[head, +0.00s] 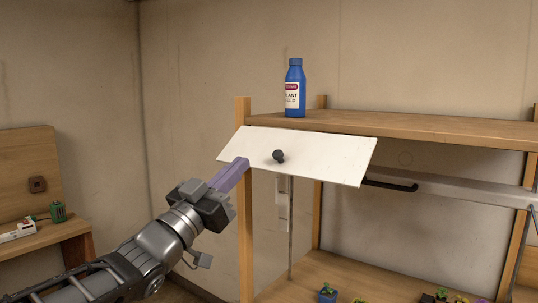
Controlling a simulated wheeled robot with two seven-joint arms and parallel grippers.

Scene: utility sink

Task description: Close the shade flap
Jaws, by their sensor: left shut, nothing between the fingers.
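The shade flap (325,152) is a white panel with a dark round knob (279,156). It hangs tilted outward below the front edge of the wooden top shelf (430,125), with its lower edge away from the rack. My left gripper (243,166) has its purple fingers together, with nothing held. Its tips are at the flap's lower left edge, left of the knob; I cannot tell whether they touch it. My right gripper is not in view.
A blue bottle (295,90) stands on the top shelf above the flap. A wooden post (245,215) is just right of my left gripper. Small potted plants (328,292) sit on the lower shelf. A side bench (45,238) is at far left.

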